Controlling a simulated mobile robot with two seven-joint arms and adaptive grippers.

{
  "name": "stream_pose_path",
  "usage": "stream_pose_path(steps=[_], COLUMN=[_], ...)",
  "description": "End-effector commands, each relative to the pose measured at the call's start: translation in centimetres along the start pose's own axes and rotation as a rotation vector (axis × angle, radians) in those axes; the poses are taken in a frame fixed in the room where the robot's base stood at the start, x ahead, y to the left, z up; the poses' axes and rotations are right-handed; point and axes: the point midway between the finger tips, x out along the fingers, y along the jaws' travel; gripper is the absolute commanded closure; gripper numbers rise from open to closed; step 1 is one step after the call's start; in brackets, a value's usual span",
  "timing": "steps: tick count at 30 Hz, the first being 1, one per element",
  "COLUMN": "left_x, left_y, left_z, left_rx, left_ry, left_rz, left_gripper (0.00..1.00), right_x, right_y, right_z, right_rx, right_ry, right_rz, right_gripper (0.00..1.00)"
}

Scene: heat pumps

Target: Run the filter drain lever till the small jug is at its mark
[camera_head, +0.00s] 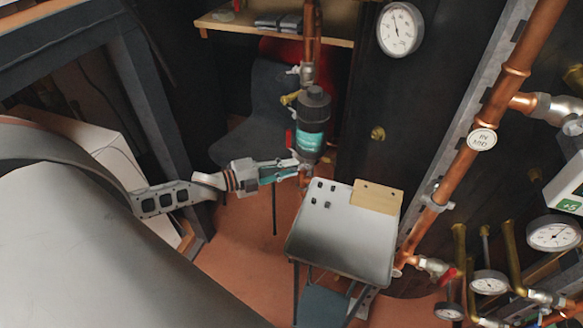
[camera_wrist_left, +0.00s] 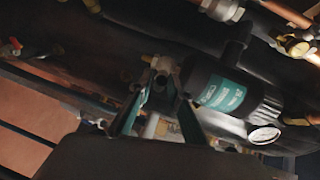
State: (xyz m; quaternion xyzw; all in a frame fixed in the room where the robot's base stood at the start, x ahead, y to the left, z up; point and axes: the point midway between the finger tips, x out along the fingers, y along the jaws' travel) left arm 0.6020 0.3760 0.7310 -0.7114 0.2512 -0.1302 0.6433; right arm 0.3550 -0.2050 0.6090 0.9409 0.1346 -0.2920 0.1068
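The filter (camera_head: 312,118) is a dark canister with a black cap and a teal label, upright on a copper pipe. In the left wrist view the filter (camera_wrist_left: 222,90) lies right of centre. My left gripper (camera_head: 298,168) reaches in from the left to just below the filter. In the left wrist view its two teal fingers (camera_wrist_left: 162,108) are spread apart, with metal valve fittings (camera_wrist_left: 160,72) between and beyond them. I cannot tell whether they touch. The drain lever is not clearly distinguishable. I cannot make out the small jug. My right gripper is out of view.
A white-topped table (camera_head: 345,240) with small black pieces and a tan card (camera_head: 377,197) stands below the filter. A dark chair (camera_head: 255,115) is behind. Copper pipes (camera_head: 480,140) and gauges (camera_head: 400,29) fill the right side. A wooden shelf (camera_head: 235,25) is at the top.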

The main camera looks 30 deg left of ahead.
Motion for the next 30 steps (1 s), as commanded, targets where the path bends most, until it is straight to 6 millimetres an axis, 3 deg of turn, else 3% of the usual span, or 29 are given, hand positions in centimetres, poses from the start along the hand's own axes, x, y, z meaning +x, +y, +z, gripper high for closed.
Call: stream_pose_path(steps=[12,13,15,30], left_x=[1.0,1.0,1.0,1.0], left_y=[0.0,0.0,0.0,0.9], left_z=[0.0,-0.1,-0.1,0.0], left_rx=[0.001,0.001,0.001,-0.053], left_ry=[0.000,0.000,0.001,0.014], left_rz=[0.000,0.000,0.000,-0.045], left_gripper=[0.81,0.84,1.00,1.00], right_x=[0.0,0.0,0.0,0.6], right_y=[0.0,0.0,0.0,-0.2], right_z=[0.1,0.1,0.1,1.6], right_rx=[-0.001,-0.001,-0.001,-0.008], right_ry=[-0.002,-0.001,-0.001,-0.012], right_rz=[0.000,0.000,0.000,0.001], right_gripper=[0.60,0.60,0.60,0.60])
